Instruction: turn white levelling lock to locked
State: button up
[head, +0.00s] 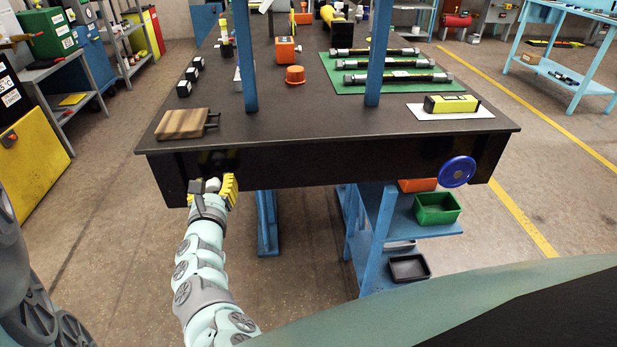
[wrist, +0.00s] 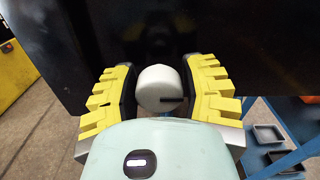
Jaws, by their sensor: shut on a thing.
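The white levelling lock (wrist: 157,86) is a round white knob on the dark front apron of the bench. A short dark line marks its lower right face, running sideways in the wrist view. In the head view the lock (head: 212,184) shows small at the left part of the apron. My gripper (head: 211,189) has its yellow, stepped fingers on either side of the knob. In the wrist view my gripper (wrist: 160,76) is shut on the knob, one finger left and one right. The knob's back is hidden.
A blue handwheel (head: 457,171) sits at the right end of the apron. Blue bench legs (head: 267,222) and a lower shelf with a green bin (head: 437,208) stand below. A wooden block (head: 183,123) lies on the bench top (head: 270,135). Floor left of my arm is clear.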

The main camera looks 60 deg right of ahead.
grip_shut()
jog(key=shift+m, duration=0.3)
jog(key=m+b, duration=0.2)
jog(key=m, duration=0.2)
jog(key=shift+f+m+b, duration=0.15)
jog(key=shift+m+b, duration=0.15)
jog(key=shift+b, duration=0.1)
jog(key=m+b, duration=0.2)
jog(key=m, duration=0.2)
jog(key=m+b, duration=0.2)
jog(key=m, duration=0.3)
jog(key=shift+b, duration=0.35)
jog(key=shift+m+b, duration=0.7)
jog(key=shift+m, duration=1.1)
jog(key=o, duration=0.6)
grip_release()
jog(key=shift+c, duration=0.2)
